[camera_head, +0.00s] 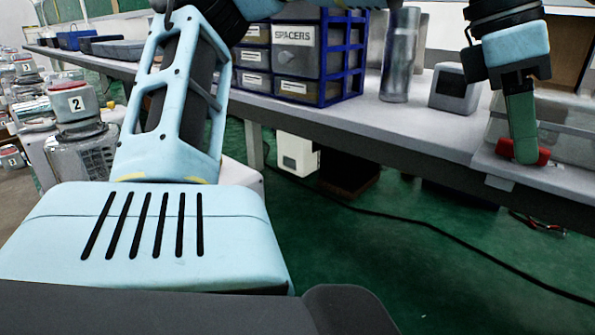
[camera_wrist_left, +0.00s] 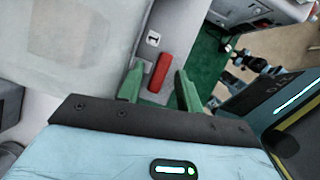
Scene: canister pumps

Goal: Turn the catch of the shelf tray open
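The catch (camera_head: 543,155) is a small red bar at the front of the pale, see-through shelf tray (camera_head: 574,148), at the right of the head view. My left gripper (camera_head: 522,160) points down at it, its green fingers partly covering it. In the left wrist view the red catch (camera_wrist_left: 160,73) lies between the two green fingertips of my left gripper (camera_wrist_left: 159,78). The fingers are apart, with a gap showing on each side of the catch. In that view a blue and black arm, probably my right (camera_wrist_left: 258,66), shows small; its fingers cannot be made out.
A white label marked 1 (camera_wrist_left: 153,39) is beside the catch. On the bench (camera_head: 350,115) stand a SPACERS drawer unit (camera_head: 293,60), a metal cylinder (camera_head: 400,60) and a grey box (camera_head: 455,90). Canisters (camera_head: 72,103) stand at the left. A cable (camera_head: 420,228) crosses the green floor.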

